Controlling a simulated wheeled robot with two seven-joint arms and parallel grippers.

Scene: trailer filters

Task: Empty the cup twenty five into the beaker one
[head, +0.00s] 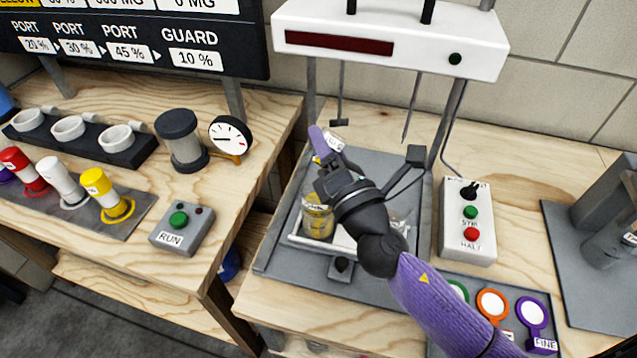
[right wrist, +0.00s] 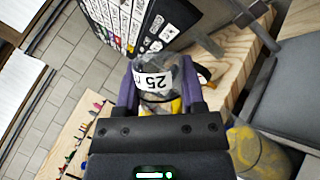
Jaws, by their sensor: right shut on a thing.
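My right gripper (head: 324,148) reaches in above the stand's tray. In the right wrist view its purple fingers (right wrist: 155,92) are shut on the clear cup twenty five (right wrist: 155,78), which has a white "25" label and something yellow at its near end. In the head view the gripper and wrist hide most of this cup. A glass beaker (head: 318,218) with yellow contents stands on the tray below and near the gripper; its label is too small to read. A yellow round vessel, likely this beaker, shows in the right wrist view (right wrist: 258,158). My left gripper is not in view.
A white-topped stand (head: 390,38) with hanging rods rises behind the tray. A second clear vessel (head: 399,222) is partly hidden by my wrist. A switch box (head: 468,222) stands to the right. Gauge (head: 231,138) and RUN box (head: 181,230) are on the left bench.

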